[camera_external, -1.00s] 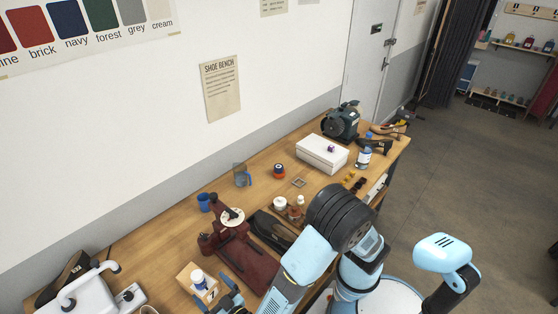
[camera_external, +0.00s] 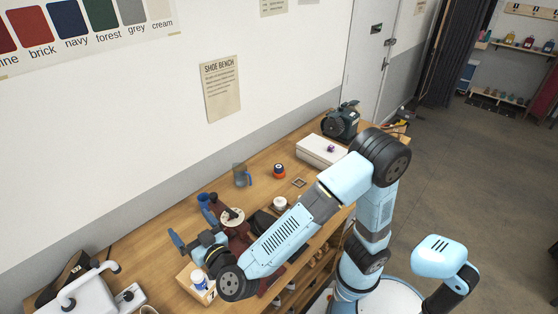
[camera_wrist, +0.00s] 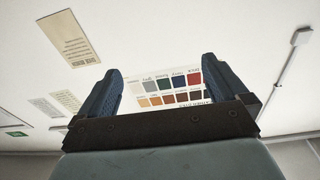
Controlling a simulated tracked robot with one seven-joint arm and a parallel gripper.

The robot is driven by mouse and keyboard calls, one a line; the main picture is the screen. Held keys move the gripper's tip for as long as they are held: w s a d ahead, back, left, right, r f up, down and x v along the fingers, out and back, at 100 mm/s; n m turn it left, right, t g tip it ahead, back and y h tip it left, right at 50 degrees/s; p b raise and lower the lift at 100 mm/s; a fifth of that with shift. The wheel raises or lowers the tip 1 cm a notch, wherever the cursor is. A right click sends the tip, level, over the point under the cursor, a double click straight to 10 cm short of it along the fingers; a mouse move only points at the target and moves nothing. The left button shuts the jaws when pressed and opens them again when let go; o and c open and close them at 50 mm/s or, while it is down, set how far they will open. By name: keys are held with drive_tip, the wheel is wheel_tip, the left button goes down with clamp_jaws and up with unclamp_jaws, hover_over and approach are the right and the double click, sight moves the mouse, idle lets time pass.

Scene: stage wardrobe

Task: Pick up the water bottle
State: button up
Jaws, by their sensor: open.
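The clear bottle with a blue cap, seen earlier near the far right end of the bench, is hidden now behind my raised arm. My gripper (camera_external: 192,225) is open and empty, above the near-left part of the bench, far from that end. In the wrist view my gripper (camera_wrist: 160,66) has its two dark blue fingers spread, with only the wall and its colour chart beyond them. No bottle shows in the wrist view.
The workbench (camera_external: 140,240) runs along the wall. A white box (camera_external: 318,150) and a green machine (camera_external: 341,122) stand at its far end.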

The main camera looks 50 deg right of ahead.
drive_tip(key=w+d+r+m+t+h, duration=0.2)
drive_tip(key=w+d+r, duration=0.1)
drive_tip(key=w+d, duration=1)
drive_tip(key=w+d+r+m+t+h, duration=0.1)
drive_tip(key=w+d+r+m+h, duration=0.2)
drive_tip(key=w+d, duration=0.95)
drive_tip(key=s+d+r+n+h, duration=0.1)
drive_tip(key=s+d+r+h, duration=0.1)
drive_tip(key=d, duration=3.4)
drive_tip(key=s+d+f+g+h, duration=0.1)
drive_tip(key=s+d+f, duration=0.1)
drive_tip(key=s+d, duration=0.75)
drive_tip(key=s+d+f+g+h, duration=0.15)
drive_tip(key=s+d, duration=0.35)
drive_tip(key=d, duration=0.9)
drive_tip(key=s+d+f+m+g+h, duration=0.15)
drive_tip(key=s+d, duration=0.25)
drive_tip(key=s, duration=0.4)
drive_tip(key=s+d+f+m+g, duration=0.1)
drive_tip(key=s+d+f+g, duration=0.2)
drive_tip(key=s, duration=0.4)
drive_tip(key=s+d+f+m+g, duration=0.1)
drive_tip(key=s+d+f, duration=0.1)
drive_tip(key=s+d, duration=0.5)
wheel_tip(320, 180, down, 25)
drive_tip(key=s+a, duration=0.1)
drive_tip(key=f+x, duration=0.1)
drive_tip(key=x, duration=1.2)
drive_tip(key=shift+w+f+g, duration=0.25)
drive_tip(key=shift+w+g, duration=0.05)
